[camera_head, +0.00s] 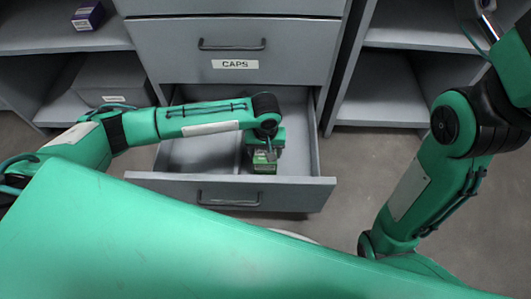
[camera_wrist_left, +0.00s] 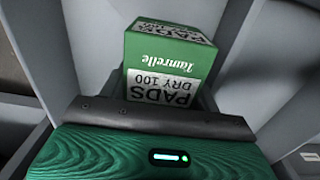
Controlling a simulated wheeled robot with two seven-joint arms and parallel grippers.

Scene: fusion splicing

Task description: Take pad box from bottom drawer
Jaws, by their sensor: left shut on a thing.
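The pad box (camera_head: 264,163) is a small green and white carton in the open bottom drawer (camera_head: 181,184). In the left wrist view the pad box (camera_wrist_left: 170,65) shows a green face with the words "PADS DRY 100" upside down. My left gripper (camera_head: 268,150) reaches down into the drawer from above and is shut on the pad box. In the left wrist view the gripper body covers the near part of the box, and the fingertips are hidden. My right gripper is out of view; only its arm shows at the right.
A closed drawer labelled "CAPS" (camera_head: 235,64) is above the open one. Grey shelves stand on both sides, with a purple box (camera_head: 88,15) at upper left and a grey bin (camera_head: 112,78) below it.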

